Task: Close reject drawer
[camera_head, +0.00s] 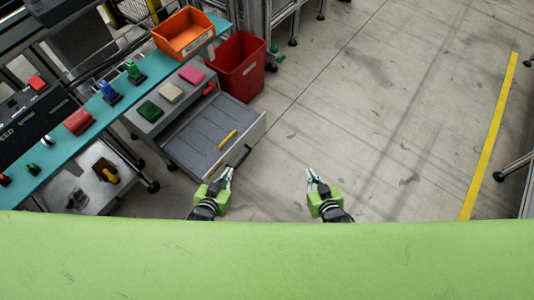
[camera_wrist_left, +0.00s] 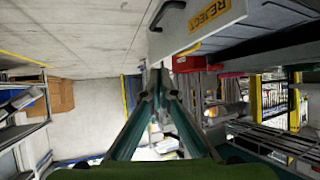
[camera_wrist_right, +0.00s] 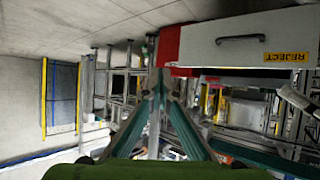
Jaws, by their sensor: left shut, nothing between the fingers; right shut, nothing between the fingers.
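The reject drawer (camera_head: 202,140) is pulled out from under the teal-edged bench in the head view. A yellow strip lies in it, and its pale front panel faces right. In the left wrist view the drawer front (camera_wrist_left: 205,20) shows a yellow REJECT label and a dark handle. The drawer front (camera_wrist_right: 250,40) also shows in the right wrist view, with handle and label. My left gripper (camera_head: 226,172) is shut and empty, near the drawer's front lower corner. My right gripper (camera_head: 310,174) is shut and empty, further right over bare floor, apart from the drawer.
A red bin (camera_head: 238,66) stands just beyond the drawer. An orange tray (camera_head: 184,34) sits on the teal shelf (camera_head: 120,102). Pink, beige and green blocks lie on the surface behind the drawer. The floor (camera_head: 370,120) to the right is clear up to a yellow line (camera_head: 490,135).

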